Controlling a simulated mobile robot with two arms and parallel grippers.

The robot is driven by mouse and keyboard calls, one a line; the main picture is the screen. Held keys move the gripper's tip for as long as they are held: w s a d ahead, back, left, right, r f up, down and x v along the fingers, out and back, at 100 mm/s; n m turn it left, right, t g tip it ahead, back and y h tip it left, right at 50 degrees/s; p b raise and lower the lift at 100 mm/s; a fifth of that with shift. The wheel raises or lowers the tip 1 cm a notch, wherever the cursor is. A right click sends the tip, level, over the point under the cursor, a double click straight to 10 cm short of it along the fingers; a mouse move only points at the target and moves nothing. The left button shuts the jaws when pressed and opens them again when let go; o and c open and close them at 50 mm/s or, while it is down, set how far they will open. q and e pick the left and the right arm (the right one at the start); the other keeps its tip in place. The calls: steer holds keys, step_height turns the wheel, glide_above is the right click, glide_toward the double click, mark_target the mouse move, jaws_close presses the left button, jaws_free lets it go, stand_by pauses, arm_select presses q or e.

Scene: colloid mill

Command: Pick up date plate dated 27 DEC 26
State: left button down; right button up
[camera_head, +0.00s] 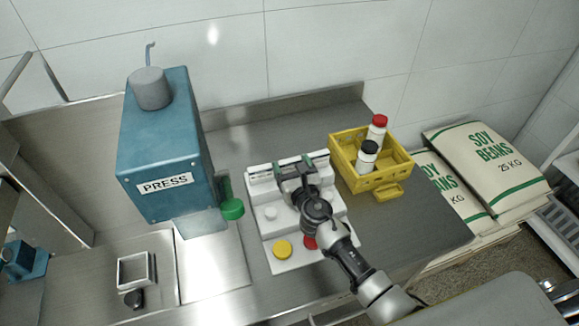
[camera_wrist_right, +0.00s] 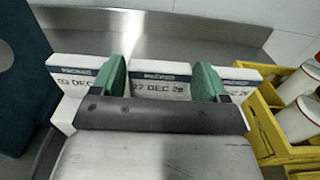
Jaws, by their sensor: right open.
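In the right wrist view a white date plate with a dark blue band (camera_wrist_right: 160,80) reads 27 DEC and a year that looks like 26. It stands between the two green fingertips of my right gripper (camera_wrist_right: 163,78). The gripper is open, with one finger at each side of this plate; I cannot tell if they touch it. In the head view my right gripper (camera_head: 292,165) reaches the back of the white stand (camera_head: 258,201), where the plates stand. Another plate, reading 03 DEC (camera_wrist_right: 75,79), is to the left. A third, at right, is partly hidden. My left gripper is not in view.
A blue press (camera_head: 162,135) stands left of the stand, with a green knob (camera_head: 232,209) near it. A yellow crate (camera_head: 378,181) with bottles is close on the right. The stand carries yellow (camera_head: 282,249) and red (camera_head: 310,243) knobs. A steel wall edge rises behind.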

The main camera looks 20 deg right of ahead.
steer(key=shift+r, duration=0.1)
steer(key=c, duration=0.6)
